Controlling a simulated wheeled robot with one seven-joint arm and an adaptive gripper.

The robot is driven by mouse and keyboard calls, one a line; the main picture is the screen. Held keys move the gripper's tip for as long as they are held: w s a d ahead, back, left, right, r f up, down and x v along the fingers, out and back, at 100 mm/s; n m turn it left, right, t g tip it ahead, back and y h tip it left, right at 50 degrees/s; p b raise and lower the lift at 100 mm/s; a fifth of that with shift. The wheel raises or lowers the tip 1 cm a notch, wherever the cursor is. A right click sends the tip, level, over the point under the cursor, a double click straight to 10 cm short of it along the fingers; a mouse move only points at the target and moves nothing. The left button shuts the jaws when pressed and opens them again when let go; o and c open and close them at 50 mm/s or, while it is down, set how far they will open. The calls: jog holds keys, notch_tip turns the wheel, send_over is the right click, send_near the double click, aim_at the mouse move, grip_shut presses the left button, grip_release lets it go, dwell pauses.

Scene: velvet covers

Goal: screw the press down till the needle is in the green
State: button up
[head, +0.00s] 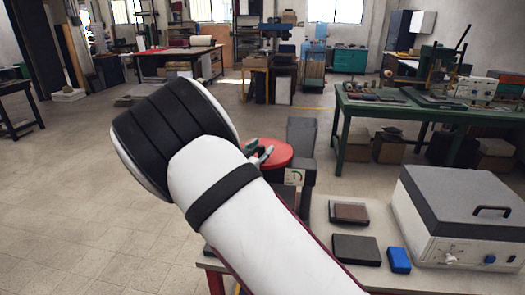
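The press stands on the near table, partly hidden behind my white arm. Its round red handwheel (280,150) lies flat near a dark upright column (302,132). A small white gauge (294,177) with a coloured arc faces me below the wheel; its needle is too small to read. My gripper (262,155) shows only as small grey and green parts at the wheel's left edge. The arm hides the rest of it, so I cannot tell whether it is open or touches the wheel.
On the near table (322,212) lie a brown-topped block (349,212), a dark book-like block (357,249) and a blue block (399,260). A grey-lidded white machine (460,220) stands at right. A green bench (385,112) is behind; floor at left is clear.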

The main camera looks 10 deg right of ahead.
jog(key=shift+s, duration=0.15)
jog(key=v, duration=1.1)
jog(key=shift+s+a, duration=0.2)
jog(key=shift+s, duration=0.1)
